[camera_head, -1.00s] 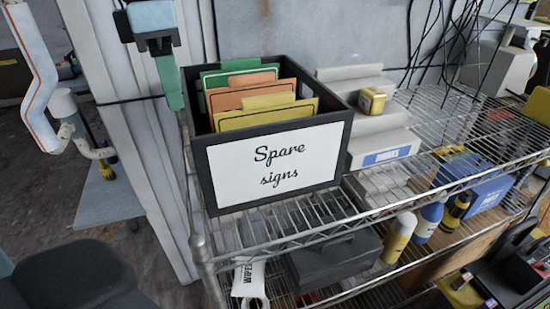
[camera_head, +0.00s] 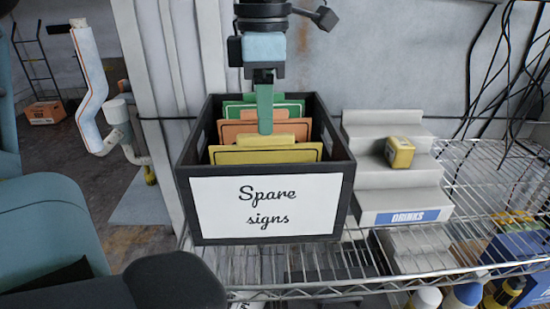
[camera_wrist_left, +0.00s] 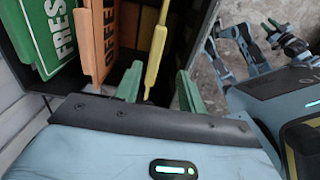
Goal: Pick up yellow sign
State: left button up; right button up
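The yellow sign (camera_head: 235,156) stands upright at the front of the black "Spare signs" bin (camera_head: 347,180). An orange sign (camera_head: 232,132) and a green sign (camera_head: 290,106) stand behind it. My left gripper (camera_head: 265,130) points down into the bin from above, its green finger over the yellow sign's top tab. In the left wrist view, the gripper (camera_wrist_left: 158,82) is open, with the yellow sign (camera_wrist_left: 156,50) edge-on between its two fingers. Contact cannot be told. The orange sign (camera_wrist_left: 105,35) is outside the fingers. My right gripper is not in view.
The bin sits on a wire shelf (camera_head: 480,190). A wall post is close on the left, and cables hang at the right.

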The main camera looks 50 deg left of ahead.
aim_at(266, 151)
pick_arm(q)
notch_tip(266, 151, down, 2)
jog(key=shift+a+f, duration=0.1)
jog(key=shift+w+a+f, duration=0.1)
jog(key=shift+w+f, duration=0.05)
jog(key=shift+f, duration=1.25)
jog(key=shift+w+a+f, duration=0.1)
jog(key=shift+f, duration=1.3)
grip_shut()
